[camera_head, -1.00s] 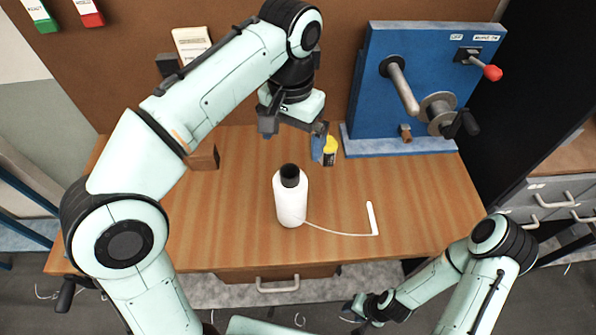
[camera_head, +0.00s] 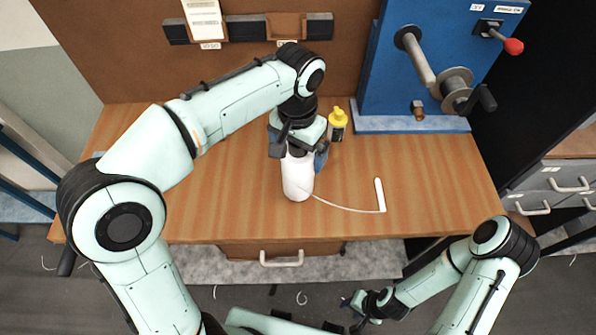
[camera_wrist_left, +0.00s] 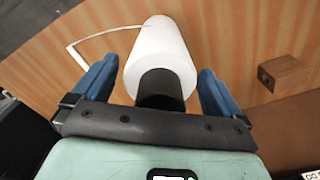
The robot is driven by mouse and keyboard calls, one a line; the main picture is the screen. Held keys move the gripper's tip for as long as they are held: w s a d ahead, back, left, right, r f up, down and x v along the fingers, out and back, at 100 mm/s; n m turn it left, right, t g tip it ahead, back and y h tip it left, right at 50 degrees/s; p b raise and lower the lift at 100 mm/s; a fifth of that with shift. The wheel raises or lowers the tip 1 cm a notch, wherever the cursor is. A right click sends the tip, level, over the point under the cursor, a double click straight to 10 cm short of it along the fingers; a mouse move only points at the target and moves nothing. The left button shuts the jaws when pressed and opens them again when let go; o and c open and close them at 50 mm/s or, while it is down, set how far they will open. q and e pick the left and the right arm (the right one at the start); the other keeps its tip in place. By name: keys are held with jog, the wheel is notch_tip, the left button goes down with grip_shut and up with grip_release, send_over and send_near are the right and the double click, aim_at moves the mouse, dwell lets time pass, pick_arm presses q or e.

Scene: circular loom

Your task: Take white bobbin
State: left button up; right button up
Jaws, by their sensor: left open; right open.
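The white bobbin (camera_head: 298,180) stands upright on the wooden table, with a thread running from it to a small white strip (camera_head: 380,195) at its right. In the left wrist view the bobbin (camera_wrist_left: 160,55) and its dark top (camera_wrist_left: 161,88) lie between the two blue fingers. My left gripper (camera_head: 305,155) is open at the bobbin's top, with fingers on either side of it; no grasp shows. My right gripper (camera_head: 365,305) is low in front of the table, away from the bobbin; its fingers are small and dark.
A yellow-capped bottle (camera_head: 337,124) stands just behind and right of the bobbin. The blue winding machine (camera_head: 372,60) with cranks stands at the back right. A brown wooden block (camera_wrist_left: 284,73) shows in the left wrist view. The table's right part is clear.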

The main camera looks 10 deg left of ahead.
pick_arm(q)
jog(key=shift+w+f, duration=0.1)
jog(key=shift+f, duration=0.15)
jog(key=c, duration=0.3)
jog(key=shift+r, duration=0.1)
jog(key=c, duration=1.4)
notch_tip(320, 180, up, 20)
jog(key=p, duration=0.3)
pick_arm(e)
jog(key=shift+t, duration=0.3)
jog(key=w+r, duration=0.4)
jog(key=shift+w, duration=0.25)
